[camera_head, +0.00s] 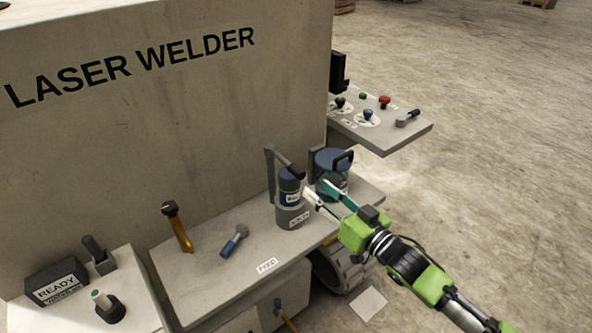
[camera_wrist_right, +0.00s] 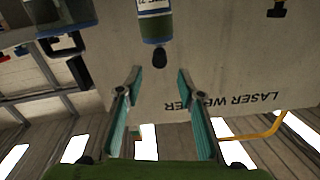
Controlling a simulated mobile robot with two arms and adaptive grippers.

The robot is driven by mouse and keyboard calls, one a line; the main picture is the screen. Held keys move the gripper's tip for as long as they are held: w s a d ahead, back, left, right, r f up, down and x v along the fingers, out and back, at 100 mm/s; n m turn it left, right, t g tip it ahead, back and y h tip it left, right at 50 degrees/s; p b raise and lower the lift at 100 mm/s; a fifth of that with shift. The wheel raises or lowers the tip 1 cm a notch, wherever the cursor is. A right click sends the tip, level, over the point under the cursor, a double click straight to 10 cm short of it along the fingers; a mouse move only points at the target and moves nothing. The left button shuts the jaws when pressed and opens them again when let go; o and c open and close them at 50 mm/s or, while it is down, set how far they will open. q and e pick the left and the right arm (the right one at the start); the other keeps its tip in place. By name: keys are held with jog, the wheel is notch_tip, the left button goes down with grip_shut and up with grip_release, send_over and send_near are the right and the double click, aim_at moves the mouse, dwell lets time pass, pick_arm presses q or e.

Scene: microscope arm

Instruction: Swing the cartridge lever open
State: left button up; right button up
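The cartridge (camera_head: 289,187) is a blue and dark cylinder standing upright in a grey labelled holder (camera_head: 292,217) on the shelf. A grey lever (camera_head: 270,170) rises behind its left side, and its black handle (camera_head: 290,169) reaches over the cartridge top. My right gripper (camera_head: 324,196) is open and empty, just right of the cartridge. In the right wrist view, which is upside down, the cartridge (camera_wrist_right: 154,25) and a black knob (camera_wrist_right: 160,57), apparently the handle's end, lie beyond the open fingertips (camera_wrist_right: 159,76). No contact shows. My left gripper is out of view.
A control panel (camera_head: 378,137) juts out at back right. The welder wall (camera_head: 180,120) stands behind.

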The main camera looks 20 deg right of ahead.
aim_at(296, 172)
jog(key=p+x, duration=0.1)
jog(key=x, duration=0.9)
jog(key=shift+w+f, duration=0.1)
jog(key=shift+w, duration=0.05)
grip_shut()
